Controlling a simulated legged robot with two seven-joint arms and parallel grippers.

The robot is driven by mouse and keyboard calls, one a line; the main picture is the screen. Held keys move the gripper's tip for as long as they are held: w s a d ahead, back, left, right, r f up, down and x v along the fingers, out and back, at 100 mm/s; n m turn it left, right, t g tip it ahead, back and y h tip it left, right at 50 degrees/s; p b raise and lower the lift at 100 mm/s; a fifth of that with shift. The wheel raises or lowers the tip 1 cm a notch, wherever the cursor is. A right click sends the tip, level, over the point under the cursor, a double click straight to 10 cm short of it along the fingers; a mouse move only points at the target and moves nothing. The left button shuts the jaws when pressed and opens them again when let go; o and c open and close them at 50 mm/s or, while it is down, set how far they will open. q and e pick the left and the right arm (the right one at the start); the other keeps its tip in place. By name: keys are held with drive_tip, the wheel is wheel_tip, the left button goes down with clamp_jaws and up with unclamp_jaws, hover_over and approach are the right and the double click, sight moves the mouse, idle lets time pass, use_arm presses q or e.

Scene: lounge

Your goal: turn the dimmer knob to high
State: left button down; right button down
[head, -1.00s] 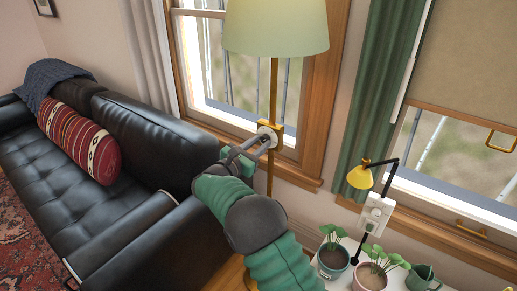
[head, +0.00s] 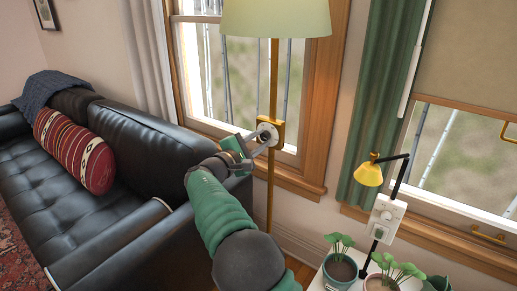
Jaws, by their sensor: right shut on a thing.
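The dimmer knob (head: 268,133) is a pale round dial on a brass plate, mounted on the brass pole of the floor lamp (head: 274,27) in the head view. My right gripper (head: 262,138) reaches up from the bottom of the picture and is shut on the knob from its left side. The fingers cover part of the dial, and I cannot read any marking on it. My left gripper is not in view.
A black leather sofa (head: 128,152) with a red patterned bolster stands at the left. A windowsill (head: 295,181) runs behind the pole. At the lower right are potted plants (head: 340,262), a small yellow lamp (head: 369,174) and a white wall plate (head: 385,217).

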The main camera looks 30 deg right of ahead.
drive_tip(key=shift+w+r+m+b, duration=0.1)
drive_tip(key=shift+m+b, duration=0.35)
drive_tip(key=shift+m, duration=0.15)
drive_tip(key=c, duration=1.4)
unclamp_jaws()
drive_tip(key=shift+c, duration=0.2)
drive_tip(key=o, duration=0.3)
drive_tip(key=shift+w+d+f, duration=0.1)
drive_tip(key=shift+w+f, duration=0.1)
drive_tip(key=shift+o, duration=0.2)
drive_tip(key=shift+s, duration=0.1)
